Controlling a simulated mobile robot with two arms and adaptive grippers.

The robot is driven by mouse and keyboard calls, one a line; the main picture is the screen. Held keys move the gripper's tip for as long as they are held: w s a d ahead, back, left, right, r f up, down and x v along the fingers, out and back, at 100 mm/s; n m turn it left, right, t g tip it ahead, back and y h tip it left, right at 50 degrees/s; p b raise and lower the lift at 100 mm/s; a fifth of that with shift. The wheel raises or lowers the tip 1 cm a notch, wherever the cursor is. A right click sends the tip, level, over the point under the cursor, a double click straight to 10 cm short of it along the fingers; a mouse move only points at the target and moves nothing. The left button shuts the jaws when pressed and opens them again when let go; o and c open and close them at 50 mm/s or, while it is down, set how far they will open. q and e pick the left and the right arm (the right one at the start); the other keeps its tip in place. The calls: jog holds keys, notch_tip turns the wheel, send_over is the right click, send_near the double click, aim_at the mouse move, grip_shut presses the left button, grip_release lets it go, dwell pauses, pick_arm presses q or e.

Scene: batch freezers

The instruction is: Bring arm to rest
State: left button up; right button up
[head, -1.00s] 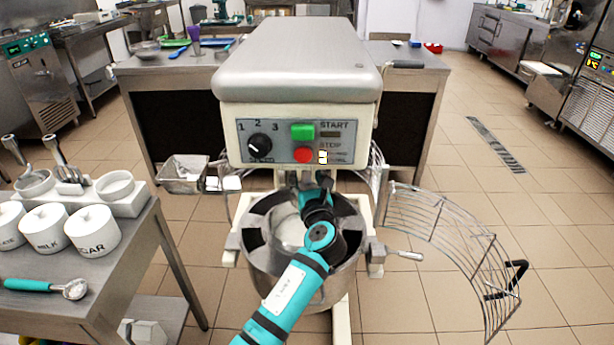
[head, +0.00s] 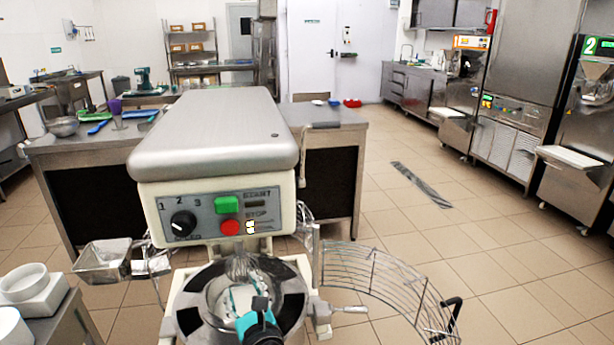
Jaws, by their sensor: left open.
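My left gripper (head: 247,302) shows at the bottom of the head view, over the open mouth of the mixer bowl (head: 192,320). Its jaws are open, and I see nothing held between them. The teal and black wrist of my left arm is cut off by the lower picture edge. A wire whisk (head: 240,268) hangs under the mixer head (head: 215,135), just beyond the gripper. Whether the gripper touches the bowl cannot be told. My right gripper is not in view.
The swung-out wire guard (head: 385,285) with a black handle curves out right of the bowl. A metal chute (head: 103,262) sticks out at left. A side table (head: 60,325) with white pots stands at lower left. A workbench is behind the mixer. Open floor lies at right.

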pick_arm(q)
jog(key=s+a+f+n+g+h, duration=0.2)
jog(key=s+a+f+n+g, duration=0.1)
jog(key=s+f+n, duration=0.4)
jog(key=s+a+f+n+g+h, duration=0.1)
jog(key=s+a+f+n+g, duration=0.25)
jog(key=s+f+n, duration=0.35)
jog(key=s+d+f+n+g+h, duration=0.1)
jog(key=s+f+n+g+h, duration=0.15)
jog(key=s+n, duration=0.5)
jog(key=s+d+f+n+g+h, duration=0.1)
jog(key=s+d+n+g+h, duration=0.3)
jog(key=s, duration=0.6)
notch_tip(320, 180, down, 25)
jog(key=a+y+p, duration=0.1)
jog(key=a, duration=0.1)
jog(key=s+a+f+g+p, duration=0.1)
jog(key=s+a+f, duration=0.2)
jog(key=s+f, duration=1.1)
jog(key=s, duration=0.3)
jog(key=shift+s+a+f, duration=0.2)
jog(key=shift+s+f, duration=0.05)
jog(key=shift+f, duration=0.1)
